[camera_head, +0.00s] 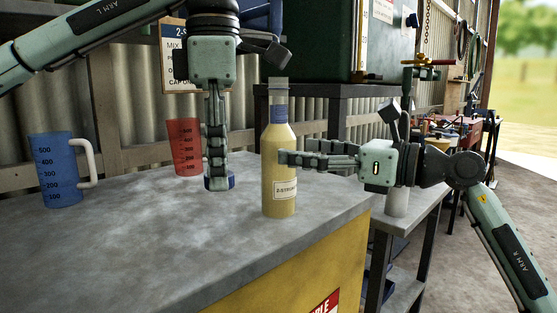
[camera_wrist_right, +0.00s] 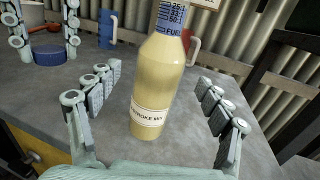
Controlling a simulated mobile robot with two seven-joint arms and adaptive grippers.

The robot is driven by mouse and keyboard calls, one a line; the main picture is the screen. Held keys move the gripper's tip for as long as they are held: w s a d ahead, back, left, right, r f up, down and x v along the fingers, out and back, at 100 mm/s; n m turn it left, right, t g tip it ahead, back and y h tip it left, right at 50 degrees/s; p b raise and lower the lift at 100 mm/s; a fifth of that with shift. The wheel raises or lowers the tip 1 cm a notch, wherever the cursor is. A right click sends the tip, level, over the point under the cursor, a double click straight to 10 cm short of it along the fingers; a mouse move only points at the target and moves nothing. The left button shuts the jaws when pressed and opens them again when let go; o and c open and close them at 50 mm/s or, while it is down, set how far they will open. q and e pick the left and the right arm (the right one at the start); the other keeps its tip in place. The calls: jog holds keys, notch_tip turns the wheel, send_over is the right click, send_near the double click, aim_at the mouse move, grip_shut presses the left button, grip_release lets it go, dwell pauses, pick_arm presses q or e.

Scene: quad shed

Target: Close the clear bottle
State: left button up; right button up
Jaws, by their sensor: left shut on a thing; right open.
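The clear bottle (camera_head: 278,150) stands upright near the worktop's front edge, filled with yellowish liquid, with a blue band at the neck and a 2-stroke label. No cap shows on its mouth in the head view. It also fills the middle of the right wrist view (camera_wrist_right: 156,85), where its top is cut off. My right gripper (camera_head: 284,158) is open, its fingers on either side of the bottle. My left gripper (camera_head: 217,180) points down left of the bottle, shut on a blue cap (camera_head: 231,182); the cap also shows in the right wrist view (camera_wrist_right: 50,55).
A blue measuring jug (camera_head: 58,172) stands at the left of the grey worktop (camera_head: 130,245). A red jug (camera_head: 184,145) stands behind my left gripper. A green cabinet (camera_head: 310,45) is behind the bottle. The front left of the worktop is clear.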

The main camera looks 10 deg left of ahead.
aim_at(279, 148)
jog(key=shift+p+x, duration=0.5)
jog(key=shift+x, duration=2.1)
jog(key=shift+c, duration=0.4)
jog(key=c, duration=1.6)
